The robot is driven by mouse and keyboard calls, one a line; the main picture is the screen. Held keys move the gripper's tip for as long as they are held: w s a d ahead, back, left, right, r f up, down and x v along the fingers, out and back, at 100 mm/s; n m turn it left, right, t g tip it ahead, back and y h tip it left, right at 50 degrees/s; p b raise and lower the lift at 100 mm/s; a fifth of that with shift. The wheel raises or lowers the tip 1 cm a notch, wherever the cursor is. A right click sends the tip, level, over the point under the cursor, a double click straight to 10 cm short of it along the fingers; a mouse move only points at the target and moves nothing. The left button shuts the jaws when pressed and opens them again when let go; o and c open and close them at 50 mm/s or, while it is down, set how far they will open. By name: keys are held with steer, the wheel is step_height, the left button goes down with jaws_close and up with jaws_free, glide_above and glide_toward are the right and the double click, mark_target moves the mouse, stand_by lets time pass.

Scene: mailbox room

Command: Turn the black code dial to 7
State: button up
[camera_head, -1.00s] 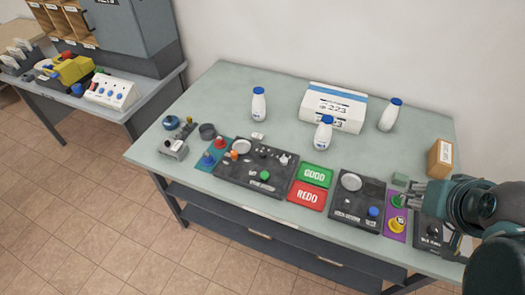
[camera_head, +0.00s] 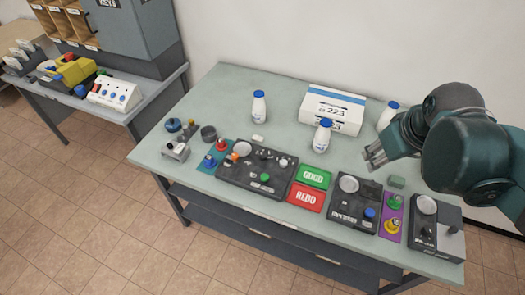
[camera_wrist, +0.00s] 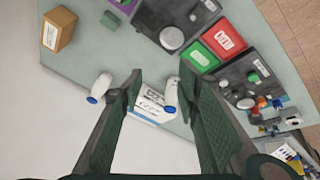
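Several dark control panels lie along the table's front edge. A small black knob (camera_head: 427,232) shows on the rightmost panel (camera_head: 449,243); its markings are too small to read. The middle-right panel (camera_head: 338,213) and the large left panel (camera_head: 228,178) also carry small dark controls. I cannot tell which control is the code dial or its setting. My gripper (camera_head: 375,158) is above the table, behind the middle-right panel and apart from the controls. In the wrist view its two fingers (camera_wrist: 158,80) are spread wide with nothing held between them.
White bottles with blue caps (camera_head: 259,107) (camera_head: 322,136) and a white package (camera_head: 334,107) stand at the back. A green sign (camera_head: 314,177) and red sign (camera_head: 306,197) lie between panels. The brown box (camera_wrist: 58,28) shows in the wrist view.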

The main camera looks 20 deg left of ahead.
steer(key=w+a+n+g+p, duration=0.15)
steer(key=w+a+n, duration=0.25)
steer(key=a, duration=0.4)
steer(key=n+g+h+p, duration=0.1)
steer(key=n+g+p, duration=0.35)
steer(key=n, duration=0.85)
glide_above(263, 155)
steer(key=p, duration=0.2)
steer(key=shift+t, duration=0.6)
steer(key=shift+a+f, duration=0.15)
steer(key=shift+f, duration=7.4)
steer(key=shift+f, duration=0.1)
steer(key=shift+f+b, duration=0.45)
steer(key=shift+f, duration=3.35)
steer(key=c, duration=0.9)
